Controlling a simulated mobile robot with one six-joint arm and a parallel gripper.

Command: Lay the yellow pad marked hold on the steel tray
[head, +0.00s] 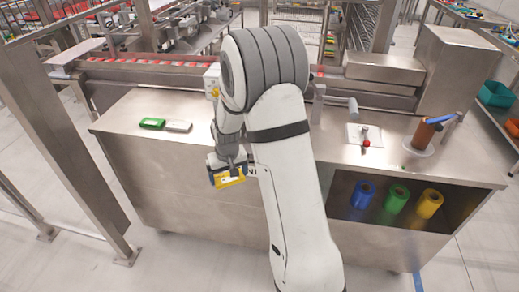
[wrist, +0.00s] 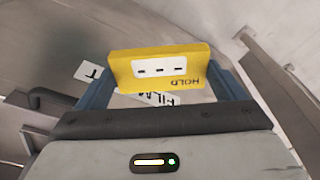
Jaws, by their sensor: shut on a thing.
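My gripper (head: 226,167) is shut on the yellow pad (head: 230,182) in front of the counter's front edge, left of my arm. In the wrist view the yellow pad (wrist: 160,70) sits between the two blue fingers. It has a white panel with dark slots and the word HOLD, which reads upside down. I cannot pick out the steel tray for certain. A small pale square plate (head: 356,141) with a red-and-dark item on it lies on the counter, right of my arm. My arm hides the middle of the counter.
A green pad (head: 152,123) and a grey-white pad (head: 178,126) lie on the steel counter (head: 125,110) at left. A brown roll (head: 422,137) stands at right. Blue (head: 363,194), green (head: 395,197) and yellow (head: 429,203) rolls sit in the shelf below. A steel post stands far left.

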